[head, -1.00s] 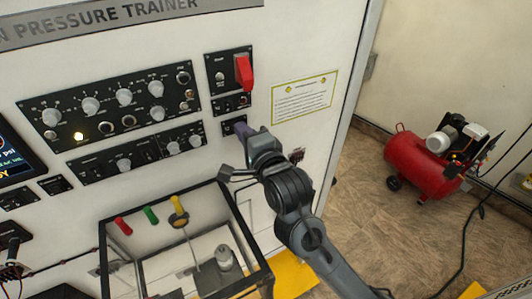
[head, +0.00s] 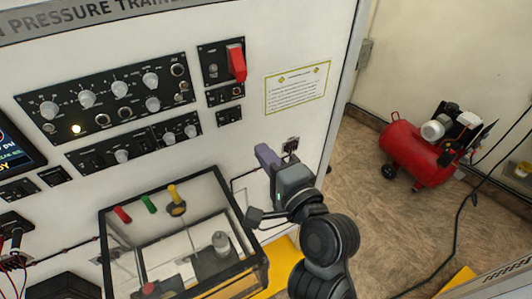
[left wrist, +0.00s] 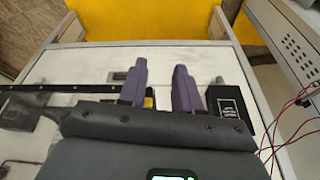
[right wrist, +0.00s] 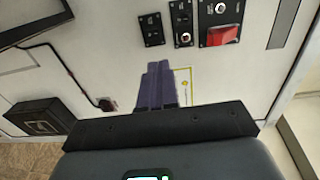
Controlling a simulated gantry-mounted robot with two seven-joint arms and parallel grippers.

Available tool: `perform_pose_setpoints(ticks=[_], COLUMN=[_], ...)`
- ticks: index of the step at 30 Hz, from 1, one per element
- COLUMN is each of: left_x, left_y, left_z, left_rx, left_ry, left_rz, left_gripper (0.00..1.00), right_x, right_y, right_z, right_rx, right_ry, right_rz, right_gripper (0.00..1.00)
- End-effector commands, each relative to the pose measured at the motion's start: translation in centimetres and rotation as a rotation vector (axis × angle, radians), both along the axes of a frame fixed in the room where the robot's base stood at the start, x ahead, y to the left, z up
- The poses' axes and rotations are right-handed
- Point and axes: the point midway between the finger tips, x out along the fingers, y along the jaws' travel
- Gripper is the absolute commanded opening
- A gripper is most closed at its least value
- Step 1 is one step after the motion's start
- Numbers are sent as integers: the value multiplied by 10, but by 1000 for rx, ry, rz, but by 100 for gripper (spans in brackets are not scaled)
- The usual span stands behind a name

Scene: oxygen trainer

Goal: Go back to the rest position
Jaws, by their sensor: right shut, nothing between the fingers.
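My right gripper (head: 266,157) is in front of the white trainer panel (head: 230,150), beside the upper right of the glass-walled box. Its purple fingers are shut together and empty, as the right wrist view (right wrist: 158,88) also shows. The right arm comes in from the bottom of the head view. My left gripper (left wrist: 160,85) is outside the head view. In the left wrist view its two purple fingers stand apart with nothing between them, over a white surface.
The black-framed glass box (head: 262,262) stands out below the panel, close to my right arm. A red switch cover (head: 236,63) sits at the panel's upper right. A red compressor (head: 415,150) stands on the open floor at right. Red wires (left wrist: 290,125) hang near my left gripper.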

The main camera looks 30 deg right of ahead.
Motion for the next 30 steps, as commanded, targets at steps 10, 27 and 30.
perform_pose_setpoints(ticks=[10, 27, 30], left_x=[0, 1, 1], left_y=[2, -1, -1], left_z=[0, 27, 34], left_rx=[9, -4, -5], left_ry=[0, 0, 0], left_rz=[-5, 3, 4], left_gripper=[33, 33, 33], right_x=[0, -56, -91], right_y=[0, -36, -41], right_z=[0, -167, -215], right_rx=[0, -153, -347], right_ry=[-1, 447, 606], right_rz=[0, -6, 100], right_gripper=[0, 0, 0])
